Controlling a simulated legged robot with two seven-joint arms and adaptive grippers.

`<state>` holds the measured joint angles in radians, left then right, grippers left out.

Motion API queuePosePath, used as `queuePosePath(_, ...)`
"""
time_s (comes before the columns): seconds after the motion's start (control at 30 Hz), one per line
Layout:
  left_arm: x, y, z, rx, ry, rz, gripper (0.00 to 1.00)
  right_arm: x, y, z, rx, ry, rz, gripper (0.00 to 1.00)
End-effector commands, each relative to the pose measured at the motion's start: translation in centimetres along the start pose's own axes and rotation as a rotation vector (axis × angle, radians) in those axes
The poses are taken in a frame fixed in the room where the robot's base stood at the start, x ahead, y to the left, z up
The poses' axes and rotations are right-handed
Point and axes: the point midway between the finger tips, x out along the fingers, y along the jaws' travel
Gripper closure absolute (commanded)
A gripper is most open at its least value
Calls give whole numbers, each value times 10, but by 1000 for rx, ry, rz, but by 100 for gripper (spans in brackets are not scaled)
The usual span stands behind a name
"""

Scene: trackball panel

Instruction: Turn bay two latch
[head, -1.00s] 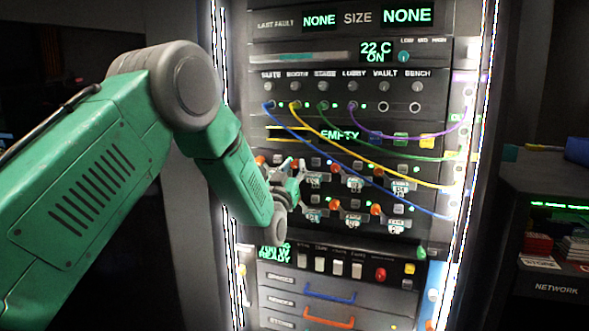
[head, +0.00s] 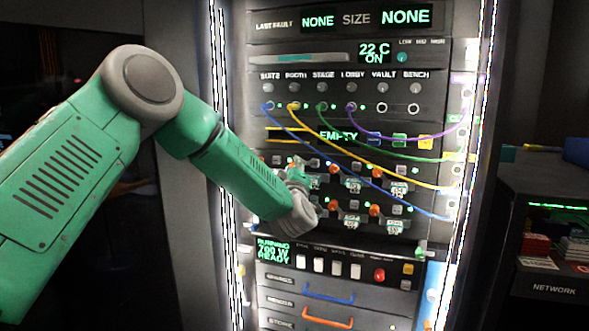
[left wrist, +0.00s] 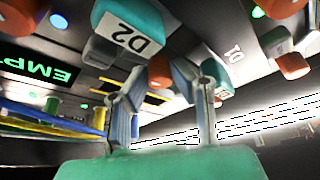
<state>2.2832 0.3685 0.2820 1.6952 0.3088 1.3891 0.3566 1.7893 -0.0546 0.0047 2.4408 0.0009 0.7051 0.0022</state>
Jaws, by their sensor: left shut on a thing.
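The drive bay panel (head: 336,222) carries two rows of labelled units with orange latches, such as this upper-row latch (head: 374,174). My left gripper (head: 299,172) is against the upper row at the left, and its own wrist hides what is in front of it. In the left wrist view a teal and grey unit marked D2 (left wrist: 128,38) is close by. My left gripper (left wrist: 165,75) has its fingers closed on an orange latch (left wrist: 160,70) beside that unit. The latch's full angle is partly hidden by the fingers. My right gripper is not in view.
Coloured cables (head: 360,160) hang across the panel to the right of my gripper. An EMPTY display (head: 338,135) is just above the bays. A power unit with switches (head: 337,268) and drawers with blue and orange handles (head: 330,319) lie below.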

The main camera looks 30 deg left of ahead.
Motion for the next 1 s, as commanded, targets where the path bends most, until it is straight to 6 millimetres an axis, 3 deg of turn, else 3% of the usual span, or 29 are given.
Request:
queuePosePath(0.5, -1, -3, 1, -411, -2, -181, 100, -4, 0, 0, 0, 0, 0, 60)
queuePosePath(1.0, -1, -4, 2, -578, -2, -252, 100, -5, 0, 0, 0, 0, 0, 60)
